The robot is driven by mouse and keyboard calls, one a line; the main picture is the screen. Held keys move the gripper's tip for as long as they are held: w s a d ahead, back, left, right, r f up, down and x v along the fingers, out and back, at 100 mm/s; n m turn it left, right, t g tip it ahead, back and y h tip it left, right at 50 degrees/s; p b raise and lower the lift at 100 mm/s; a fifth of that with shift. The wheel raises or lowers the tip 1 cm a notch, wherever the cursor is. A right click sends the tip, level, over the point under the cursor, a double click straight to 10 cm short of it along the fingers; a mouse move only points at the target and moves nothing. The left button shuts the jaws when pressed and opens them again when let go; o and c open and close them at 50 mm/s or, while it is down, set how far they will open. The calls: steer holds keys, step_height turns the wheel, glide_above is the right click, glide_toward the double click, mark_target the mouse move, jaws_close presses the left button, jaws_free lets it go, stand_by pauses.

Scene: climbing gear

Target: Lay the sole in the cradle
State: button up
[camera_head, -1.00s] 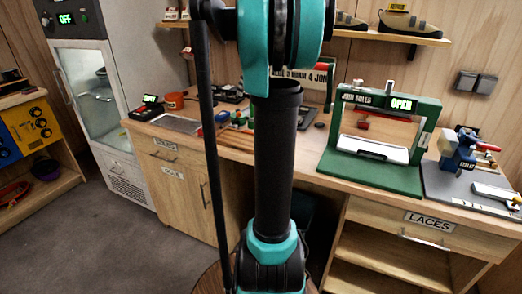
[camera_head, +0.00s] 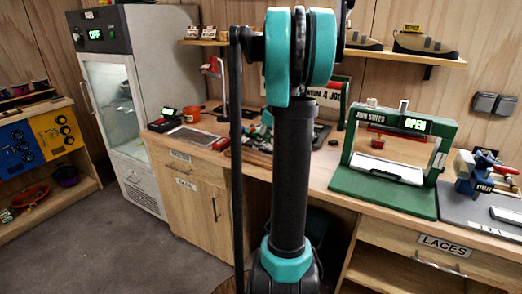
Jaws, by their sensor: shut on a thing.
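A green press (camera_head: 383,190) labelled "JOIN SOLES" stands on the right half of the wooden bench, and its display reads "OPEN". A white plate-like bed (camera_head: 385,173) lies low inside its frame, and a small red part (camera_head: 377,142) shows above it. I cannot tell whether this bed is the cradle. No sole can be made out. My arm rises through the middle of the view and leaves at the top. My gripper and anything in it are not in view.
The wooden bench (camera_head: 330,178) also carries tools and a small vise (camera_head: 478,172) at the right. My arm hides part of its middle. Shoes stand on a wall shelf (camera_head: 440,61). A glass-door cabinet (camera_head: 112,100) reading "OFF" stands left. Open floor (camera_head: 120,235) lies front left.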

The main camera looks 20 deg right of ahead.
mark_target(261, 149)
steer(key=shift+f, duration=1.95)
steer(key=o, duration=1)
steer(key=shift+f, duration=0.1)
steer(key=shift+o, duration=0.2)
steer(key=v, duration=1.2)
steer(key=s+a+f+m+h, duration=0.1)
steer(key=s+a+f+m, duration=0.1)
steer(key=s+a+f, duration=0.4)
steer(key=s+a+f+m, duration=0.1)
steer(key=s+a+f, duration=0.2)
steer(key=a, duration=0.4)
steer(key=s+a+f+m+h, duration=0.1)
steer(key=s+a+f+m, duration=0.3)
steer(key=s+a+f, duration=0.3)
steer(key=s+f, duration=0.4)
steer(key=s, duration=0.3)
steer(key=shift+s+a+f+m+t+h, duration=0.3)
steer(key=shift+s+a+f+h, duration=0.05)
steer(key=shift+a+f+h, duration=0.05)
